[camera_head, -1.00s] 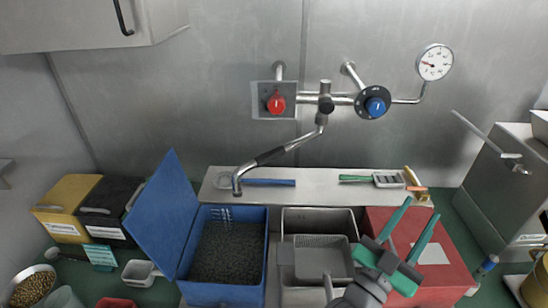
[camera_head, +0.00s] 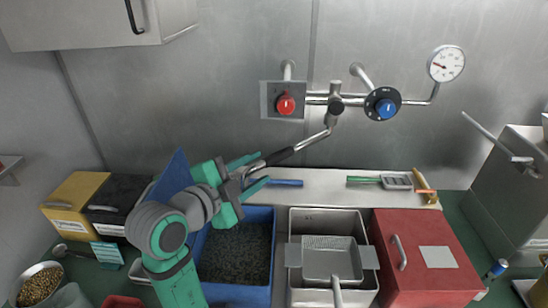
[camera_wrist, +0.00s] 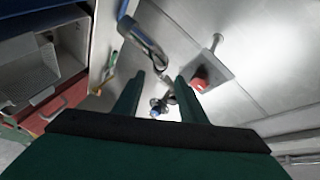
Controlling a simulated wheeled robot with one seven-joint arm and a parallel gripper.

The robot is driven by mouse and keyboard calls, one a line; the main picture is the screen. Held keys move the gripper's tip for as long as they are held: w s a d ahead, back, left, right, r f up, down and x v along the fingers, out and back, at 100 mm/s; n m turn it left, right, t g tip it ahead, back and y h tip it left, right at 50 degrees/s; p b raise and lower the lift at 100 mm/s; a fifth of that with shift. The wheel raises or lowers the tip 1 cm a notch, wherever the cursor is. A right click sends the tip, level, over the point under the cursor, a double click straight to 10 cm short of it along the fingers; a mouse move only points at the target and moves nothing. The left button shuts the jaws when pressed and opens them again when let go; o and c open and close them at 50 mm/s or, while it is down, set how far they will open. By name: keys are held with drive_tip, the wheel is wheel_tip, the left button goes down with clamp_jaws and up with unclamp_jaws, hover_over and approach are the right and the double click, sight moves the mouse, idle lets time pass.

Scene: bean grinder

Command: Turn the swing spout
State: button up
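The swing spout (camera_head: 313,139) is a chrome tube with a black sleeve. It hangs from the wall tap and slants down to the left, and its outlet end is partly hidden by my gripper. My gripper (camera_head: 266,168) is open, with its green fingers near the lower end of the spout. In the wrist view the fingers of my gripper (camera_wrist: 159,75) are apart with nothing held between them. The bent chrome end of the spout (camera_wrist: 146,42) shows just beyond the fingertips. I cannot tell whether a finger touches it.
A red knob (camera_head: 286,104) and a blue knob (camera_head: 386,107) sit on the wall pipe, with a gauge (camera_head: 446,64) at right. Below are a blue bin (camera_head: 262,219), a steel sink (camera_head: 297,222) with a strainer (camera_head: 333,262), and a red box (camera_head: 438,256).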

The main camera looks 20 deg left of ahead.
sight(277, 158)
drive_tip(key=x, duration=0.9)
drive_tip(key=shift+w+d+f, duration=0.1)
drive_tip(key=shift+w, duration=0.15)
drive_tip(key=shift+c, duration=0.7)
clamp_jaws()
